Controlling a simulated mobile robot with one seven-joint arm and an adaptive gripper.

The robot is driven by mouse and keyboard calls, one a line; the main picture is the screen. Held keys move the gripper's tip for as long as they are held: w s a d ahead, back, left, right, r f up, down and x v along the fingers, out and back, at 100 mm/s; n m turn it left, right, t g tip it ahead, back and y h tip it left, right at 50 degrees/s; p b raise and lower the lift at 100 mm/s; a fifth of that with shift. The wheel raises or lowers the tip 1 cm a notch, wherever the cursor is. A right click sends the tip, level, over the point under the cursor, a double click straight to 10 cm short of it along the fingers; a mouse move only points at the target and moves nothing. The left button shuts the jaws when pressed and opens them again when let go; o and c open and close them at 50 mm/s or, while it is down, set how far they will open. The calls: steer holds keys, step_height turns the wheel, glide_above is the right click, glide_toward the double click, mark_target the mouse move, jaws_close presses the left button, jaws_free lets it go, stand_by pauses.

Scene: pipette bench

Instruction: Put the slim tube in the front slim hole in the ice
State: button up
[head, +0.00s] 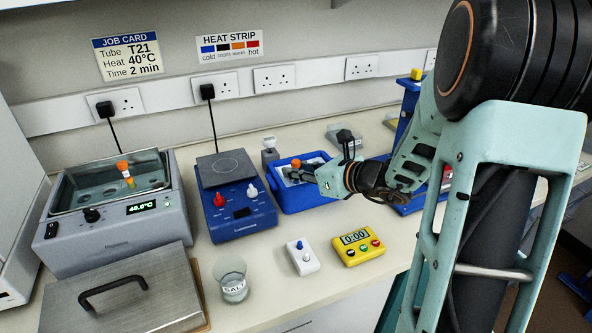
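The ice box (303,202) is a blue tub with pale contents, standing on the bench right of the heater block. My gripper (297,175) reaches in from the right over this tub, fingers low near the ice. An orange cap (296,163) shows right at the fingertips, and the fingers look closed on the slim tube under it. The tube's body and lower end are hidden by the fingers and the tub. I cannot tell whether the tube is in a hole; the front slim hole is not distinguishable. Another orange-capped item (123,167) stands in the water bath (113,219).
A blue heater block (238,223) stands close left of the tub. In front are a white switch box (302,257), a yellow timer (358,247) and a salt beaker (232,282). A metal lid (124,291) lies at the front left. A blue stand (407,105) is behind my arm.

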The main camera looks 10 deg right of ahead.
steer(key=shift+o, duration=1.3)
steer(key=v, duration=1.2)
steer(key=shift+d, duration=0.1)
